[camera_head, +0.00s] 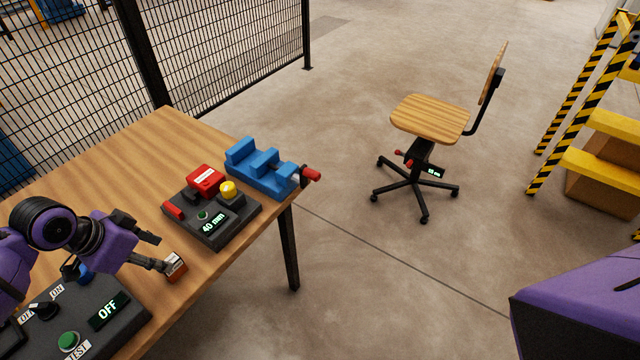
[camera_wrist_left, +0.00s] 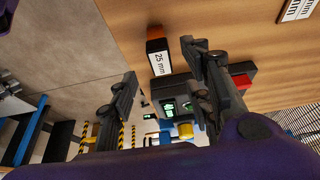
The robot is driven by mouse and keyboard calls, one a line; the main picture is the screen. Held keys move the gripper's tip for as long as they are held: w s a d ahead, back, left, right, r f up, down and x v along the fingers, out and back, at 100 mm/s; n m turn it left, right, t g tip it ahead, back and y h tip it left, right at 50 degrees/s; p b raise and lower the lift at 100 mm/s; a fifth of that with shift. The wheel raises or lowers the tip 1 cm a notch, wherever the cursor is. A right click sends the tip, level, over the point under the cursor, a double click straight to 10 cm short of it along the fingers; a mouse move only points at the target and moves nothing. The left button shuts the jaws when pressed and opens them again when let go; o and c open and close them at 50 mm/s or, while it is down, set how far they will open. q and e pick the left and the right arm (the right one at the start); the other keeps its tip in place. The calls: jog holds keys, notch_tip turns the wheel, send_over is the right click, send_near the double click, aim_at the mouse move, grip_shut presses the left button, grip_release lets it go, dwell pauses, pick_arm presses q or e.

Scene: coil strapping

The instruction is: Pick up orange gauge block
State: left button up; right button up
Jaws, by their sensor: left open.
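An orange gauge block (camera_head: 176,264) with a dark band and a white label stands near the table's front edge in the head view. It also shows in the left wrist view (camera_wrist_left: 155,33), where its label reads 25 mm. My left gripper (camera_head: 154,252) is open and low over the table just left of the block. In the left wrist view its two fingers (camera_wrist_left: 158,68) spread apart, with the block past the tips and nothing held. One finger appears very close to the block in the head view; I cannot tell if they touch. My right gripper is not in view.
A dark box (camera_head: 75,322) reading OFF stands front left on the wooden table (camera_head: 110,165). A dark device (camera_head: 212,218) reading 40 mm and a blue vise (camera_head: 262,168) stand farther right. Another labelled white piece (camera_wrist_left: 298,9) shows in the wrist view. Bare wood lies behind the gripper.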

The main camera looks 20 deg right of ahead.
pick_arm(q)
jog(key=x, duration=0.7)
jog(key=shift+a, duration=0.2)
grip_shut()
